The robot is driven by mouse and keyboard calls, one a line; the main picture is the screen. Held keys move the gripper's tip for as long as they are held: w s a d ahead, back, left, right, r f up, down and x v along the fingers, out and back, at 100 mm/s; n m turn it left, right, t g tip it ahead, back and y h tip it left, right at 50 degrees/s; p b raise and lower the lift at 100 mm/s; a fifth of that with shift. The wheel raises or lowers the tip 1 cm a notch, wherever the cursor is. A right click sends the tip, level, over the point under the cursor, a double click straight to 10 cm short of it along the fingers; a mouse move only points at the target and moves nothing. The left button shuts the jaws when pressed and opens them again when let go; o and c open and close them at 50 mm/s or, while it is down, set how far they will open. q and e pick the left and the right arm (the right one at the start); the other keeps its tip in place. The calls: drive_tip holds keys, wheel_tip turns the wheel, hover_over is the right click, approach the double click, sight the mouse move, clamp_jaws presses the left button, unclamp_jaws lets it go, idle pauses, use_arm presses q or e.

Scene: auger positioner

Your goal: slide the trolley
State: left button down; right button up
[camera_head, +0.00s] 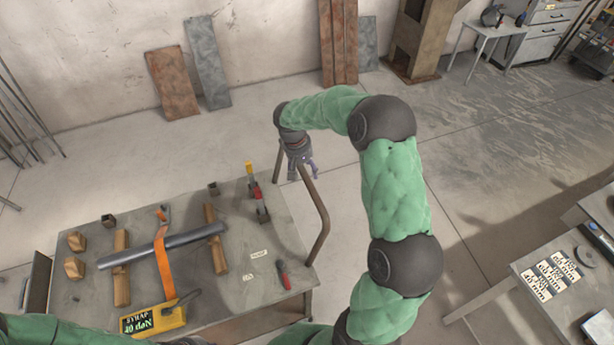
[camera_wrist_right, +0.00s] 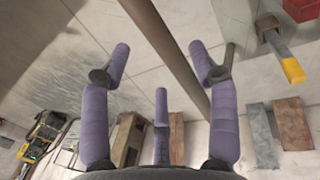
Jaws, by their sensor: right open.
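The trolley (camera_head: 285,228) is a grey metal-topped table at the lower left of the head view. A bent brown tube handle (camera_head: 323,217) rises from its right end. My right gripper (camera_head: 302,168) has purple fingers and hangs at the top of the handle. In the right wrist view the gripper (camera_wrist_right: 160,62) is open, and the handle bar (camera_wrist_right: 178,62) runs diagonally between its spread fingers. I cannot tell whether a finger touches the bar. My left gripper is out of view.
The trolley carries a steel tube (camera_head: 190,240) on wooden blocks, an orange strap (camera_head: 163,265), a yellow box (camera_head: 152,322) and clamps. Metal sheets lean on the back wall. A table (camera_head: 510,300) stands at the right. Open concrete floor (camera_head: 490,165) lies beyond my right arm.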

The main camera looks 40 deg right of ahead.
sight(308, 177)
drive_tip(key=shift+s+d+f, duration=0.1)
drive_tip(key=shift+d+f, duration=0.1)
drive_tip(key=shift+f, duration=0.85)
drive_tip(key=shift+d+f, duration=0.2)
drive_tip(key=shift+f, duration=0.8)
clamp_jaws()
